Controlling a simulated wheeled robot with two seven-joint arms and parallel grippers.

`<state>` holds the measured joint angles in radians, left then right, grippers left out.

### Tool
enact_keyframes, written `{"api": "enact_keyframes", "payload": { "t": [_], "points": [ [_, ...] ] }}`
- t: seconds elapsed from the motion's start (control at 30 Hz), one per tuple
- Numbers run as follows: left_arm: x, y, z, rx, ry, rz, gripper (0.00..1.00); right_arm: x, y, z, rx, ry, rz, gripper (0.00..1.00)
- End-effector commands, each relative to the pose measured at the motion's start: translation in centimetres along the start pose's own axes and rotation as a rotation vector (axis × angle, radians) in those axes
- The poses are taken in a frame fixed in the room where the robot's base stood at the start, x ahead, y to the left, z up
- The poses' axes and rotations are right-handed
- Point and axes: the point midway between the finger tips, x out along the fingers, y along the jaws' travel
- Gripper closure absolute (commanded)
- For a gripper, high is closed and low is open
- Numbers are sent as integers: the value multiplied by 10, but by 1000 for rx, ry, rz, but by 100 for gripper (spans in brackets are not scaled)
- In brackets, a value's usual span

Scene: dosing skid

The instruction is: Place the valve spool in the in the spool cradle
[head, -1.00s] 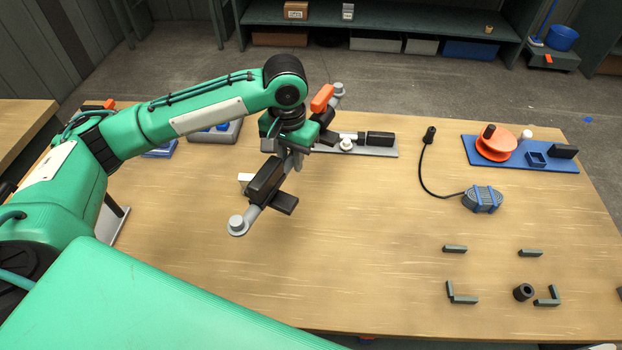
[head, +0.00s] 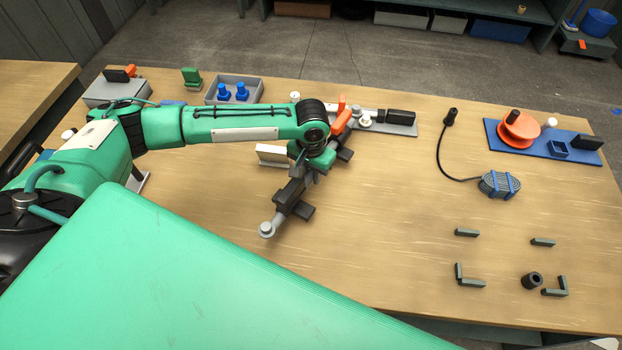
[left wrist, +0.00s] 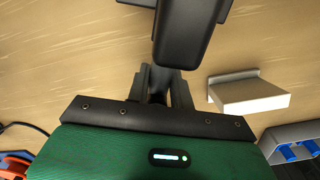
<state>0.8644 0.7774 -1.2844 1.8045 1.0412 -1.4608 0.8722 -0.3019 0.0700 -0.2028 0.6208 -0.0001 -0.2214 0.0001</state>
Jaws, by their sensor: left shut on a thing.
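I take the valve spool to be the long grey bar (head: 267,229) with a round flanged near end, black blocks and an orange lever (head: 341,119). It slants from near the table's middle back towards the upper right. My left gripper (head: 300,171) is shut on it around the middle, with the wrist hiding part. In the left wrist view the gripper fingers (left wrist: 157,88) are close together behind a dark block (left wrist: 182,38) of the held part. I cannot tell for sure which thing is the spool cradle. My right gripper is not in view.
A pale angled block (head: 272,155) stands just left of the wrist. A grey plate (head: 405,130) carrying a black block lies behind. At right are a blue tray (head: 575,158) with an orange reel, a corded grey unit (head: 499,184), green brackets (head: 467,232) and a black ring (head: 532,280).

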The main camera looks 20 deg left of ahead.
Motion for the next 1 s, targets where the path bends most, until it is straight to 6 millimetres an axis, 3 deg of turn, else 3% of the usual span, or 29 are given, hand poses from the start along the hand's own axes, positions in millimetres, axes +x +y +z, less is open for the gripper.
{"api": "enact_keyframes", "payload": {
  "t": [0.23,0.57,0.6,0.7,1.0],
  "points": [
    [33,0,0,-1,-1,-1,100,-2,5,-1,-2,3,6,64],
    [36,0,0,-1,-1,0,100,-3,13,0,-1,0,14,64],
    [37,0,1,-1,-2,-1,76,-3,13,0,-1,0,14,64],
    [37,0,0,0,-1,-1,56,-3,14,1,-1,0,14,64],
    [36,0,0,0,-1,-1,56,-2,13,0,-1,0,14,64]
  ]
}}
